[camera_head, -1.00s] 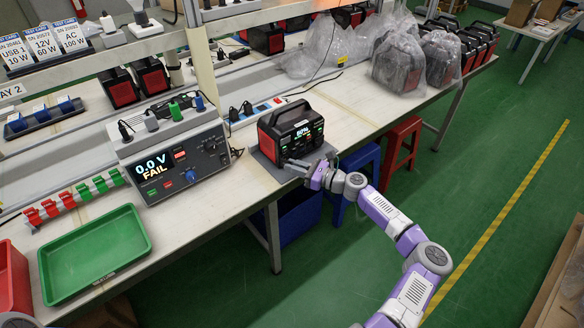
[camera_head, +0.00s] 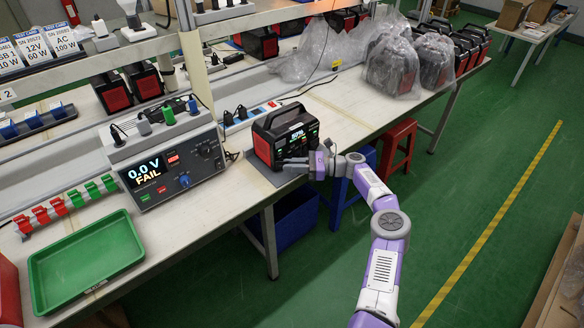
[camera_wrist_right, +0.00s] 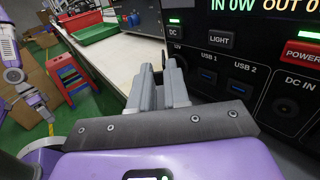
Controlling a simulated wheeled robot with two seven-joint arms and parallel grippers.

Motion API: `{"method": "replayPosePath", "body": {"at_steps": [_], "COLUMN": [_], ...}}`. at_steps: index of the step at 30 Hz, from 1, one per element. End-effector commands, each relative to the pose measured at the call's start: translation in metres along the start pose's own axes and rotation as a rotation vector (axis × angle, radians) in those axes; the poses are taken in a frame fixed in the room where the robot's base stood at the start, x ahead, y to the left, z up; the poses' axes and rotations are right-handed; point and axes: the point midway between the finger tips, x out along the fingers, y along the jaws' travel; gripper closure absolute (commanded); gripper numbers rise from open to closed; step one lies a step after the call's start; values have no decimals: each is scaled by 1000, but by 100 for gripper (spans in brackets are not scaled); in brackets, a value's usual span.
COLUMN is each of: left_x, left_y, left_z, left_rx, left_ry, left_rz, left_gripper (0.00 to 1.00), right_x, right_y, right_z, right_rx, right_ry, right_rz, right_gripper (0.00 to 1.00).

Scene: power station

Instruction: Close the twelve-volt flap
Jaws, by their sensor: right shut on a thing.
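The black and red power station (camera_head: 272,152) stands on a grey mat near the table's front edge, its lit front panel towards my right gripper. My right gripper (camera_head: 296,165) is at the lower part of that panel. In the right wrist view the power station's front (camera_wrist_right: 228,75) shows DC, LIGHT and USB buttons and ports. The right gripper's fingers (camera_wrist_right: 168,82) are closed together beside the 12V mark at the panel's left edge. They are shut on a small dark piece, apparently the twelve-volt flap (camera_wrist_right: 164,60), mostly hidden by the fingers. My left gripper is not in view.
A tester (camera_head: 165,165) reading "0.0 V FAIL" stands left of the power station, with a green tray (camera_head: 88,262) further left. Bagged power stations (camera_head: 392,68) stand at the back right. Red (camera_head: 398,146) and blue stools stand under the table edge. The green floor on the right is open.

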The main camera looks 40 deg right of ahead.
Motion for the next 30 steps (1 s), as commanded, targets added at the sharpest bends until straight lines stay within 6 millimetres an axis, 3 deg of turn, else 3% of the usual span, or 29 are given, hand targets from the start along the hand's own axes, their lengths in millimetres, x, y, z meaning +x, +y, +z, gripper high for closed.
{"method": "replayPosePath", "body": {"at_steps": [20, 21, 24, 30], "left_x": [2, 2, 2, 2], "left_y": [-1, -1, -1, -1], "left_z": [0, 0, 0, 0], "left_rx": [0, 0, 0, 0], "left_ry": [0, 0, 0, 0], "left_rz": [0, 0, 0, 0], "left_gripper": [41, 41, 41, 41], "right_x": [2, 2, 2, 1], "right_y": [2, 2, 2, 1], "right_z": [-5, -5, -4, -2], "right_rx": [5, 5, 4, 3], "right_ry": [6, 6, 5, 3], "right_rz": [40, 40, 37, 32], "right_gripper": [100, 78, 63, 62]}}
